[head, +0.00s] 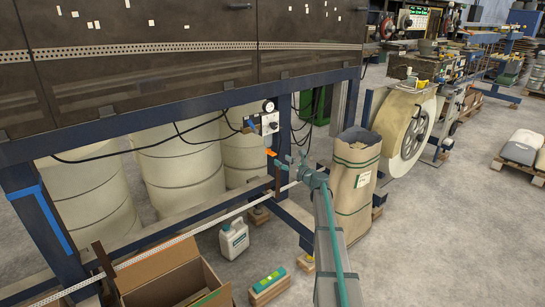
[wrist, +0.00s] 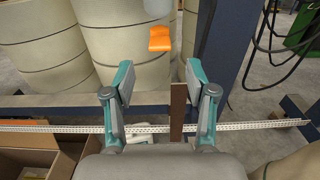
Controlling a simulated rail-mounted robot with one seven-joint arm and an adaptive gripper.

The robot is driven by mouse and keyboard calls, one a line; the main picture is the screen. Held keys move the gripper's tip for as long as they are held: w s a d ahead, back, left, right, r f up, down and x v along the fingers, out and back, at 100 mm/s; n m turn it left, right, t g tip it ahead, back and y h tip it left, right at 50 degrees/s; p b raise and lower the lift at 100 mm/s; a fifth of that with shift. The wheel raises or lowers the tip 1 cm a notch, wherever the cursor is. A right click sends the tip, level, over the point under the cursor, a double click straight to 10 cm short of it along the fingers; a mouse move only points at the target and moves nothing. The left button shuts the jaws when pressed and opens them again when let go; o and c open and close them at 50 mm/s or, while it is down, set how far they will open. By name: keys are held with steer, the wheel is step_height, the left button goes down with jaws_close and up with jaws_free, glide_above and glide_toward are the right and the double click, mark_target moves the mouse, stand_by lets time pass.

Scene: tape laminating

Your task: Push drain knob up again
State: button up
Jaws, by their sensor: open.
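The orange drain knob (wrist: 160,38) hangs below a pale translucent cylinder (wrist: 157,8) at the top centre of the wrist view. It also shows in the head view (head: 271,152), below a small panel with a gauge. My gripper (wrist: 158,78) is open, with its two teal-grey fingers spread apart and nothing between them. In the wrist view the knob appears above the gap between the fingertips, apart from both. In the head view my gripper (head: 290,161) is just right of and slightly below the knob.
Large beige drums (head: 180,165) stand behind the blue frame (head: 130,122). A perforated rail (head: 205,228) runs low across the front. A paper sack (head: 353,185) stands right of my arm. An open cardboard box (head: 172,275) and a white canister (head: 234,240) are below. Cables hang near the panel (head: 269,123).

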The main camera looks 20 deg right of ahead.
mark_target(273, 153)
steer(key=x, duration=0.8)
steer(key=shift+s, duration=0.1)
steer(key=shift+c, duration=0.3)
steer(key=shift+f, duration=0.1)
jaws_close()
